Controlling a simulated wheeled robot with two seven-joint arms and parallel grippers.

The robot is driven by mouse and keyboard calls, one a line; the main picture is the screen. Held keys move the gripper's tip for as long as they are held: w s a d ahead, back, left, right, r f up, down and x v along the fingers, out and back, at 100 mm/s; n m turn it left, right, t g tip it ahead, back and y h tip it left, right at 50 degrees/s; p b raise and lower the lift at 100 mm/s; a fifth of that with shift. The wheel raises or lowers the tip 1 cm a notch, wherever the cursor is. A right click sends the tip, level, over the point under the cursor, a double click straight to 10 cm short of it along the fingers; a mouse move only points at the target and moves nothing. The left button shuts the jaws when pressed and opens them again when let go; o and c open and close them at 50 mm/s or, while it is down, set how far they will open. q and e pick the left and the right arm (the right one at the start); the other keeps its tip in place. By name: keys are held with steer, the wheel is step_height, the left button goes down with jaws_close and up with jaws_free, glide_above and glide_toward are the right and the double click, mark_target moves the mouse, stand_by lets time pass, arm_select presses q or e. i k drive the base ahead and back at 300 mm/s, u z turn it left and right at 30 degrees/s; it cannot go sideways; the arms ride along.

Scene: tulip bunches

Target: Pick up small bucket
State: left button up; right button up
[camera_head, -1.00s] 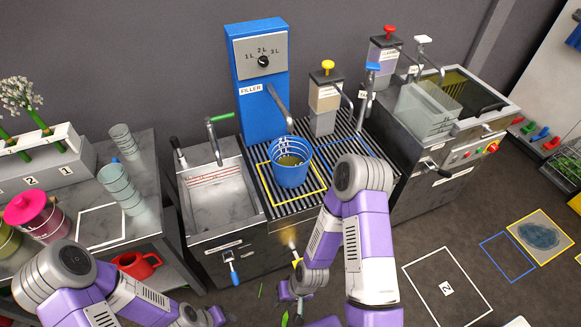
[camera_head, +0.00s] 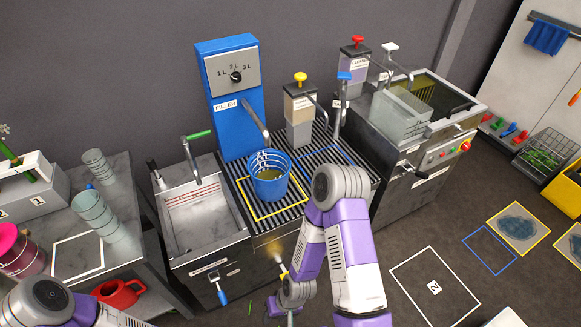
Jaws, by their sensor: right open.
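A blue slatted bucket (camera_head: 269,182) stands upright on the dark grate inside a yellow square outline, below the blue filler's spout. It holds some yellowish contents. I cannot tell which of these is the small bucket. My right gripper (camera_head: 283,308) is low in front of the counter, partly cut off by the bottom edge, open and apart from the buckets. My left arm shows at the bottom left, but its gripper is out of frame.
The blue filler (camera_head: 228,100) stands behind the grate, with dispensers (camera_head: 300,110) to its right. A sink (camera_head: 203,215) is left of the grate. A red bucket-like container (camera_head: 119,293) sits low at left.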

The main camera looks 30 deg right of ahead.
mark_target(269, 169)
steer(key=z, duration=2.55)
steer(key=i, duration=1.7)
steer(key=u, duration=2.3)
